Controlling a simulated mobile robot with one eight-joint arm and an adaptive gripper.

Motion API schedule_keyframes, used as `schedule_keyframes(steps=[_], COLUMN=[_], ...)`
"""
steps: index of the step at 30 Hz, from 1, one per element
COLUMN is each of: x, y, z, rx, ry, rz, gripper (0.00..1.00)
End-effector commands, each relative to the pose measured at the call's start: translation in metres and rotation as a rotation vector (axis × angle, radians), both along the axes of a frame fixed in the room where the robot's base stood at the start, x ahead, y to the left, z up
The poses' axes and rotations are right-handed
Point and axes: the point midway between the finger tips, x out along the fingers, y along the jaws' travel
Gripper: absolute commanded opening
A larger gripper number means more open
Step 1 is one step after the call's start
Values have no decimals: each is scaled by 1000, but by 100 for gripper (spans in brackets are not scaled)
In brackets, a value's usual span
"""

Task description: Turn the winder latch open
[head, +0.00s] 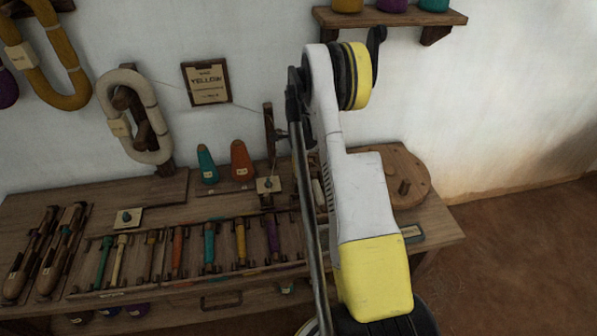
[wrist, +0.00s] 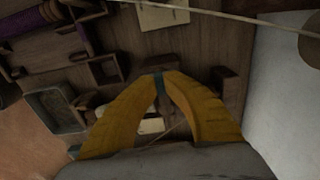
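My gripper (wrist: 160,78) shows in the wrist view as two curved yellow fingers whose tips meet over the wooden bench. A thin teal strip shows between the tips; I cannot tell whether it is a held part or a finger pad. In the head view the gripper is hidden by my white and yellow arm. A wooden winder post (head: 269,135) stands at the back of the bench, left of my arm, with a thread running to it. I cannot make out the winder latch for certain in either view.
The bench (head: 165,190) holds a rack of coloured bobbins (head: 208,242), two shuttles at left and two cones (head: 241,160). A round wooden board with a peg (head: 403,187) lies right of my arm. A purple bobbin (wrist: 38,24) shows in the wrist view.

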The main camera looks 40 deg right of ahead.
Motion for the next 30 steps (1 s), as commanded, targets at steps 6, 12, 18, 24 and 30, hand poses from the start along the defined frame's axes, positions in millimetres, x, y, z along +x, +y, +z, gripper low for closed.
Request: schedule_keyframes(steps=[6, 12, 18, 24, 30], x=[0, 0, 0, 0, 0], y=[0, 0, 0, 0, 0], z=[0, -1, -1, -1, -1], rx=[1, 0, 0, 0, 0], ry=[1, 1, 1, 1, 1], rz=[17, 94, 242, 430, 621], gripper=[0, 0, 0, 0, 0])
